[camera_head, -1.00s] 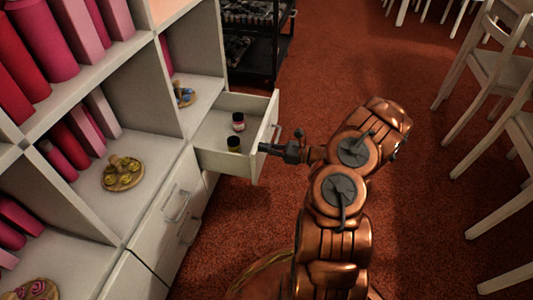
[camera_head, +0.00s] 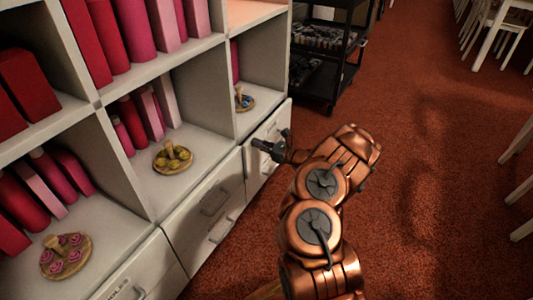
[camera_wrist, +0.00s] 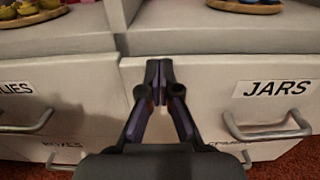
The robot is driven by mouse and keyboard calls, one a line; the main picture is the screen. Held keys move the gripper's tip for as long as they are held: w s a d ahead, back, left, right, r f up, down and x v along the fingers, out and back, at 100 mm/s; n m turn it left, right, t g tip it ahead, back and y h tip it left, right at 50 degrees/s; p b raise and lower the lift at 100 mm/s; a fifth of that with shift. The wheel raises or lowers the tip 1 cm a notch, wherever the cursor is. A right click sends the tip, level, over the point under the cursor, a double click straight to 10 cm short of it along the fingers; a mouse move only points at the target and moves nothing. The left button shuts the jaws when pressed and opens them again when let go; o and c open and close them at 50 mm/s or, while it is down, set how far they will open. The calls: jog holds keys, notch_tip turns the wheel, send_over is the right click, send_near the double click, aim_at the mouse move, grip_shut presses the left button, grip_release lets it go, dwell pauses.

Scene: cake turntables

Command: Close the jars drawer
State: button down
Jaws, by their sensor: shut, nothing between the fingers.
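The jars drawer (camera_wrist: 210,110) is pushed in, and its white front looks flush or nearly flush with the cabinet. Its JARS label (camera_wrist: 277,88) and metal handle (camera_wrist: 265,130) show right of my gripper in the wrist view. In the head view, its front (camera_head: 275,132) is at the far right end of the drawer row, partly behind my gripper. The jars inside are hidden. My gripper (camera_wrist: 160,68) is shut and empty, with its fingertips at the upper left part of the drawer front. The gripper also shows in the head view (camera_head: 257,144). I cannot tell whether the fingertips still touch the front.
A neighbouring drawer (camera_wrist: 75,105) is shut on the left, with lower drawers beneath. Shelves above hold pink and red boxes and round wooden stands (camera_head: 172,160). A black cart (camera_head: 335,60) stands behind. Red carpet to the right is open, with white chairs (camera_head: 520,150) at the edge.

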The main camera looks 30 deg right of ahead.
jog(key=shift+x, duration=1)
jog(key=shift+w+a+r, duration=0.1)
jog(key=shift+a, duration=0.1)
jog(key=p+v, duration=0.4)
jog(key=v, duration=1.1)
jog(key=shift+p, duration=0.3)
